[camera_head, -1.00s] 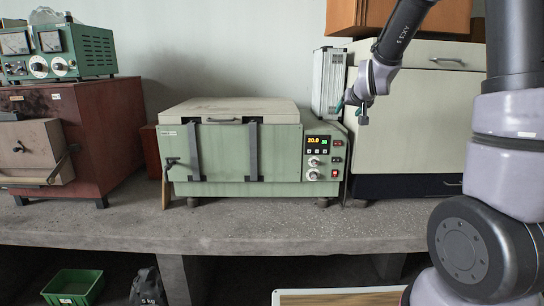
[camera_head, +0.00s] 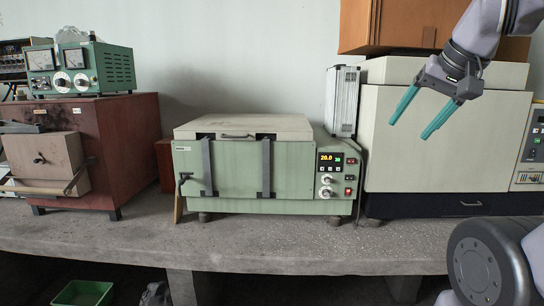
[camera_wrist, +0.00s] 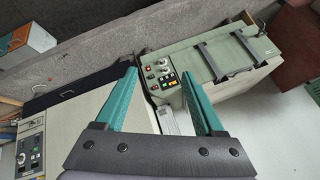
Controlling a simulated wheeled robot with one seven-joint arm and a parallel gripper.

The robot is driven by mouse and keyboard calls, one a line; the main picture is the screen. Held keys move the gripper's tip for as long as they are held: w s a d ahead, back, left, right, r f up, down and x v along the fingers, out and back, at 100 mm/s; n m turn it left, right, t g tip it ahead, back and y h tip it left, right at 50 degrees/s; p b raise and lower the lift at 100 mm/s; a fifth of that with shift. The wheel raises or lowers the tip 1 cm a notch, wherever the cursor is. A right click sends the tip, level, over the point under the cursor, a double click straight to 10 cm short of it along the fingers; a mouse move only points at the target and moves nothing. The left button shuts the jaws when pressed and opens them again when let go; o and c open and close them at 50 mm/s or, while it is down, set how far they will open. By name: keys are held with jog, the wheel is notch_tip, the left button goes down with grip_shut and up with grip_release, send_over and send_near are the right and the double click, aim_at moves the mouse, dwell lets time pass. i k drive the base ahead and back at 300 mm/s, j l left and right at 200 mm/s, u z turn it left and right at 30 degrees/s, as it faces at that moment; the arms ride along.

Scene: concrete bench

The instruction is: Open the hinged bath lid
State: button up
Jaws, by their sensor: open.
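The green water bath (camera_head: 262,170) stands on the concrete bench in the middle of the head view. Its pale lid (camera_head: 245,125) lies flat and closed on top, with a dark handle (camera_head: 235,136) at the front edge. Two dark vertical straps run down the bath's front. My gripper (camera_head: 415,118) is open and empty, its teal fingers apart, up and to the right of the bath and in front of the cream cabinet. In the wrist view the bath (camera_wrist: 215,65) shows at the upper right, beyond the open fingers (camera_wrist: 157,85); the lid is mostly out of sight there.
The cream cabinet (camera_head: 430,150) stands right of the bath, with a silver case (camera_head: 341,100) between them. A dark red oven (camera_head: 120,150) stands left, with a green meter box (camera_head: 85,68) on top. A wooden wedge (camera_head: 178,205) leans at the bath's left. The bench front is clear.

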aim_at(249, 128)
jog(key=i+j, duration=0.8)
jog(key=i+j+u, duration=0.05)
jog(key=i, duration=0.05)
